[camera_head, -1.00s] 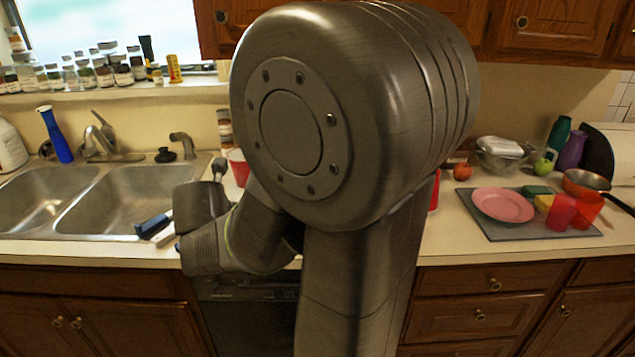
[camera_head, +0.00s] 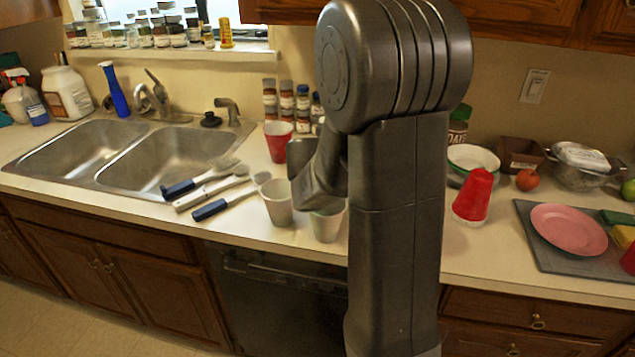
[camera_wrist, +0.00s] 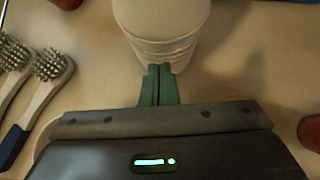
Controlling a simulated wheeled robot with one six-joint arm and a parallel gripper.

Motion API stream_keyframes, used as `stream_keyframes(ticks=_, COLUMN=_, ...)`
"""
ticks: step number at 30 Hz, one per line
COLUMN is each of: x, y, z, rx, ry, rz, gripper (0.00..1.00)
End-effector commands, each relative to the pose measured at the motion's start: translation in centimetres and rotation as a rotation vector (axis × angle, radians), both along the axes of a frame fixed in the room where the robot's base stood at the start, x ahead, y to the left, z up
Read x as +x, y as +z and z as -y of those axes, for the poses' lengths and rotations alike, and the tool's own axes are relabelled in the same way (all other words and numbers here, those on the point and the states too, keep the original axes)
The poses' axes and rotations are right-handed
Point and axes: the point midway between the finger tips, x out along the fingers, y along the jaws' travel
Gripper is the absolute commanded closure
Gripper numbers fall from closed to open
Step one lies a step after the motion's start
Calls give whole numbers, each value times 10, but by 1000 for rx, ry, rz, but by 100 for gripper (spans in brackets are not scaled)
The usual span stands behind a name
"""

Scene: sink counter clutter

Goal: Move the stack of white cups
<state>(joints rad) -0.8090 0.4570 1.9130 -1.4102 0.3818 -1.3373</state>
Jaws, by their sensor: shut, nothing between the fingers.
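In the wrist view, a stack of white cups (camera_wrist: 163,25) stands just beyond my fingertips, with layered rims facing me and its top cut off by the frame. My gripper (camera_wrist: 158,72) has its green fingers shut together, empty, right at the near side of the stack. I cannot tell whether they touch it. In the head view, one white cup or stack (camera_head: 277,203) stands by the brushes, and another (camera_head: 327,222) stands right of it, partly behind my arm. I cannot tell which is the stack in the wrist view. My gripper is hidden there.
Brushes with blue handles (camera_head: 225,203) lie left of the white cups. A red cup (camera_head: 278,141) stands behind them. An upside-down red cup (camera_head: 474,194) is right of my arm, near a pink plate (camera_head: 568,229). The double sink (camera_head: 165,156) is at left.

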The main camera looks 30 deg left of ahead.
Motion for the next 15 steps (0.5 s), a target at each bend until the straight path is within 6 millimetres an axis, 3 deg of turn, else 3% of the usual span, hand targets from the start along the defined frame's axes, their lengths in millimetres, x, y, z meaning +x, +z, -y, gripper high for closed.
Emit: stream_keyframes(ticks=15, x=10, y=0, z=-3, rx=0, ry=-1, rz=-1, gripper=100)
